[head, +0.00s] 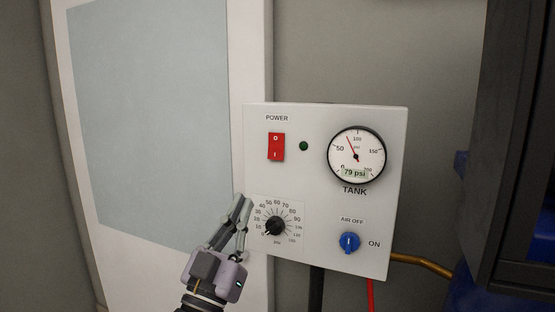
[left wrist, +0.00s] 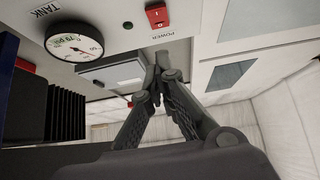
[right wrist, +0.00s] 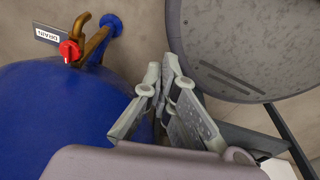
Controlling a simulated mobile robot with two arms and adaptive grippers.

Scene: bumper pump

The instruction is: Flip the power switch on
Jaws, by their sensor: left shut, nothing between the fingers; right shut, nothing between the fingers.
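The red power switch (head: 276,147) is a rocker marked O at its top and I at its bottom, under the label POWER on the white control panel (head: 310,200). It also shows in the left wrist view (left wrist: 158,15). A small dark green lamp (head: 304,146) is to its right. My left gripper (head: 243,203) is shut and empty, below and left of the switch, near the panel's left edge and the black dial; it looks apart from the switch. My right gripper (right wrist: 163,80) is shut and empty, away from the panel, near a blue tank.
The panel also holds a tank gauge (head: 356,156) reading 79 psi, a black psi dial (head: 274,226) and a blue air knob (head: 349,243). A dark cabinet (head: 515,150) stands at the right. The blue tank (right wrist: 60,115) has a red drain valve (right wrist: 70,50).

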